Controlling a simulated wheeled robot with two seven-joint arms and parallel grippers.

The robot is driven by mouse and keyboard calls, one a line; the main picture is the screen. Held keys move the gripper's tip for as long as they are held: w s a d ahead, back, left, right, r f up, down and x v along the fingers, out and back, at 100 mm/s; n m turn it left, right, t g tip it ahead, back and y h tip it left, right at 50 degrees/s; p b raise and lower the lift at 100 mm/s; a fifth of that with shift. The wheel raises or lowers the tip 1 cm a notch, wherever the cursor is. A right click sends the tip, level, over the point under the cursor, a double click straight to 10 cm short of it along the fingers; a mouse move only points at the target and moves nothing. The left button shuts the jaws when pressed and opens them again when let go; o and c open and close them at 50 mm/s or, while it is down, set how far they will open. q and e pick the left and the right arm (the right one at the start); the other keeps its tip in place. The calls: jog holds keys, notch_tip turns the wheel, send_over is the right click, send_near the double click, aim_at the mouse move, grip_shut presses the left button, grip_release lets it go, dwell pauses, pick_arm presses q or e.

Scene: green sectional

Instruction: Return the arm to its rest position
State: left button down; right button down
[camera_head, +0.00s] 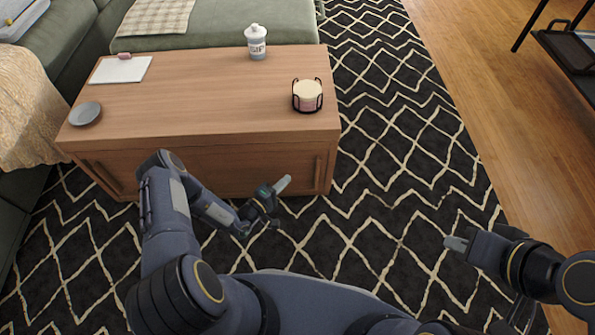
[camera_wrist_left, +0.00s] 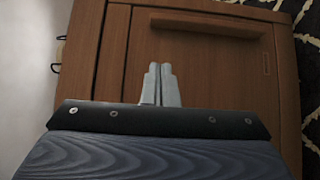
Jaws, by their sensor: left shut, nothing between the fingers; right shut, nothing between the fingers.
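My left gripper (camera_head: 282,184) is in front of the coffee table's (camera_head: 190,95) front face, low and near its right end, in the head view. Its two grey fingers lie side by side, shut and empty, in the left wrist view (camera_wrist_left: 160,84). Behind them in that view is the brown wooden front of the table (camera_wrist_left: 215,70). My right gripper (camera_head: 456,244) is at the right of the head view, over the rug, with its fingers together and nothing in them.
On the table are a white jar (camera_head: 256,44), a coaster stack in a black holder (camera_head: 307,97), a grey dish (camera_head: 85,113) and a white notepad (camera_head: 120,69). A green sofa (camera_head: 225,22) stands behind. The patterned rug (camera_head: 400,130) is open to the right.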

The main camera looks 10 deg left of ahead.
pick_arm(q)
jog(key=shift+v, duration=1.6)
